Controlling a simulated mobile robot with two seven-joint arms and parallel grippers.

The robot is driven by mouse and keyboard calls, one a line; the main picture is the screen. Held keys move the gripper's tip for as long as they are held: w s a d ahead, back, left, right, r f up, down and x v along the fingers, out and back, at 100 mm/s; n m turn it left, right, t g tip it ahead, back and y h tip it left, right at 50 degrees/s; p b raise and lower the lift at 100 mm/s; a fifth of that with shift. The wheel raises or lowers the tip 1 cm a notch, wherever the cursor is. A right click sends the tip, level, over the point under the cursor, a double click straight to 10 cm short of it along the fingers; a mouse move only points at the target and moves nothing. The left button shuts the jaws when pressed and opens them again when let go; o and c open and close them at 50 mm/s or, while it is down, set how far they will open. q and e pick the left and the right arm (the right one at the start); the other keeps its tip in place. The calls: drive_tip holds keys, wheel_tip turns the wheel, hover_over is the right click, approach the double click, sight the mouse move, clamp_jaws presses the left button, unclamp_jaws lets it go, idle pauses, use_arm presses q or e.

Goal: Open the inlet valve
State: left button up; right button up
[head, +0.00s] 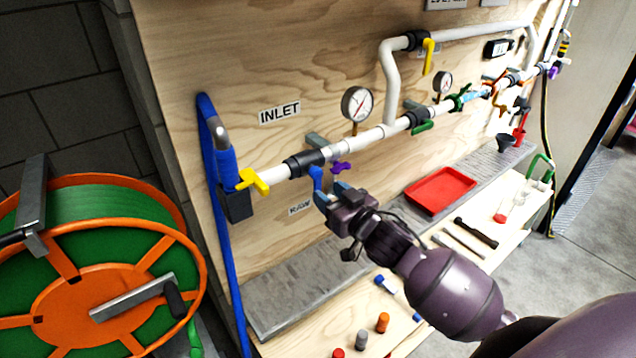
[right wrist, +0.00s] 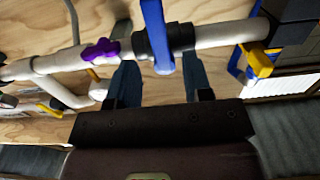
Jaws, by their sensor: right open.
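The inlet pipe runs white along the plywood board beside the INLET label (head: 279,113). A black valve body (head: 303,163) with a blue lever handle (head: 316,175) sits on it. The handle points out across the pipe, not along it. In the right wrist view the blue handle (right wrist: 158,40) hangs between the two fingers of my right gripper (right wrist: 160,82). My right gripper (head: 333,194) is open and close to the handle; I cannot tell if either finger touches it. My left gripper is not in view.
A yellow handle (head: 253,181) is left of the valve, a purple one (head: 342,167) right of it. A pressure gauge (head: 357,104) stands above the pipe. A red tray (head: 440,191) lies on the bench. A green hose reel (head: 100,270) stands at left.

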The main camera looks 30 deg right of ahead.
sight(319, 186)
drive_tip(key=shift+w+a, duration=0.2)
drive_tip(key=shift+w, duration=0.95)
drive_tip(key=shift+w+a, duration=0.2)
drive_tip(key=shift+w, duration=0.95)
drive_tip(key=shift+c, duration=0.2)
clamp_jaws()
